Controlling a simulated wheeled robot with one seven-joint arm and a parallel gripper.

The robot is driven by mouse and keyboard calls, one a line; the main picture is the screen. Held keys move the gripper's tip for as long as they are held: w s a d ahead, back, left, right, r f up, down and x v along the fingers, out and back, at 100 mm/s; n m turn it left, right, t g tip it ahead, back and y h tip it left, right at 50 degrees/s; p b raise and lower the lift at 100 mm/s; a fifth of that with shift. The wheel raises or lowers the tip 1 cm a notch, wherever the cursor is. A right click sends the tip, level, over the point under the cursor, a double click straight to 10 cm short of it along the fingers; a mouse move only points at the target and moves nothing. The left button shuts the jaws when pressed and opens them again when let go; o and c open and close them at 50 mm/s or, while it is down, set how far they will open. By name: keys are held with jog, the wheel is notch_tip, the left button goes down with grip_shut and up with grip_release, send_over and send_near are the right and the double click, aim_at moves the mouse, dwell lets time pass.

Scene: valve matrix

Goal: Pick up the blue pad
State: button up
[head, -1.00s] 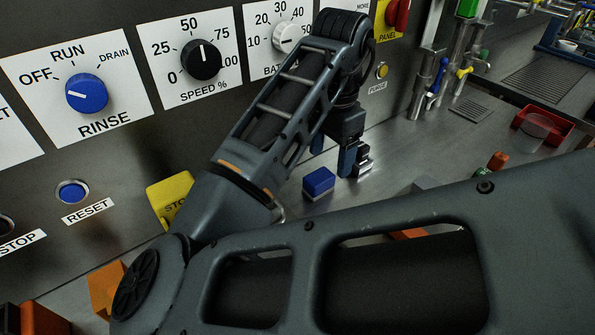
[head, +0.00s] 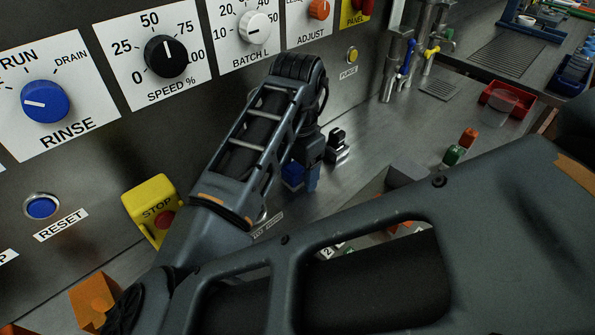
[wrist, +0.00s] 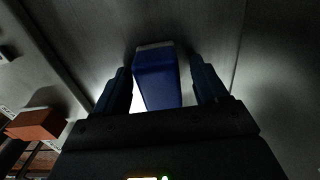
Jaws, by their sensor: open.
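The blue pad (head: 292,174) is a small blue block with a pale base, on the steel counter below the panel. My gripper (head: 308,185) is over it in the head view and hides part of it. In the wrist view the blue pad (wrist: 158,80) shows between the two fingers of my gripper (wrist: 165,85). The fingers are open, one on each side, with a gap visible on both sides. I cannot tell how far down the pad the fingertips reach.
A black knob on a metal base (head: 338,145) stands just right of my gripper. A yellow stop box (head: 150,200) is to the left. The control panel (head: 215,110) rises behind. A tray (head: 400,178) with small parts lies to the right, partly behind my arm.

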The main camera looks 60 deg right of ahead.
aim_at(298, 166)
jog(key=shift+c, duration=0.2)
jog(key=c, duration=1)
notch_tip(298, 166, up, 10)
jog(key=shift+r, duration=0.1)
jog(key=o, duration=0.5)
jog(key=shift+c, duration=0.2)
jog(key=c, duration=0.4)
jog(key=shift+o, duration=0.2)
